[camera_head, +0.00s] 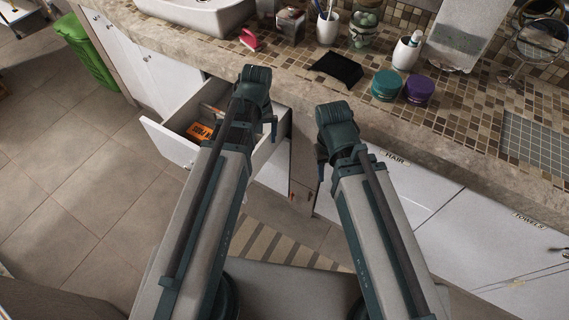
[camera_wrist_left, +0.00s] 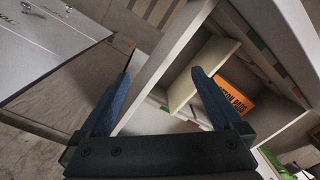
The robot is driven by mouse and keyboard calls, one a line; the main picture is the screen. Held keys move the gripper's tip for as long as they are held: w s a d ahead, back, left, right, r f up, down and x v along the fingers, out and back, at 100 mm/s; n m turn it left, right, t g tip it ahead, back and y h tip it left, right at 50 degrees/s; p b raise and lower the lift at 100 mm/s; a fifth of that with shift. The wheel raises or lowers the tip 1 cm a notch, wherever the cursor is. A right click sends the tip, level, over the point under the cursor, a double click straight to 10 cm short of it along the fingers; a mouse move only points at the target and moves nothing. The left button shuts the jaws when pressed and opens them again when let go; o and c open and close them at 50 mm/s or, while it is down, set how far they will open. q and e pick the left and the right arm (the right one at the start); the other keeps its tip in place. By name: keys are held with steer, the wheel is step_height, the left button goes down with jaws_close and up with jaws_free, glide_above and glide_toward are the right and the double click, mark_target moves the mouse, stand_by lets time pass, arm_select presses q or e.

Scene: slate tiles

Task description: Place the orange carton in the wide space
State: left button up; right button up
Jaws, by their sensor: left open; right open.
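The orange carton (camera_head: 200,131) lies in the open white drawer (camera_head: 166,142), toward its left part. In the left wrist view the carton (camera_wrist_left: 237,101) shows dark lettering and sits in a compartment beside a pale divider (camera_wrist_left: 203,76). The arm partly covers the drawer's inside in the head view, so the width of every compartment cannot be told. My left gripper (camera_head: 271,120) is over the drawer's right side, to the right of the carton; in its wrist view (camera_wrist_left: 162,76) it is open and empty. My right gripper (camera_head: 323,158) is open, to the right of the drawer.
The counter above holds a black tray (camera_head: 336,69), a teal jar (camera_head: 386,85), a purple jar (camera_head: 419,89) and white cups. A brown panel (camera_head: 303,169) stands between the grippers. A green bin (camera_head: 86,51) stands at the left; the floor there is clear.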

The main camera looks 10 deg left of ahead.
arm_select(q)
steer(key=s+d+m, duration=0.7)
steer(key=s+d, duration=0.2)
steer(key=d, duration=0.1)
steer(key=shift+s+y, duration=0.2)
steer(key=shift+y, duration=0.1)
steer(key=shift+r, duration=0.1)
step_height(320, 180, up, 8)
steer(key=p, duration=0.8)
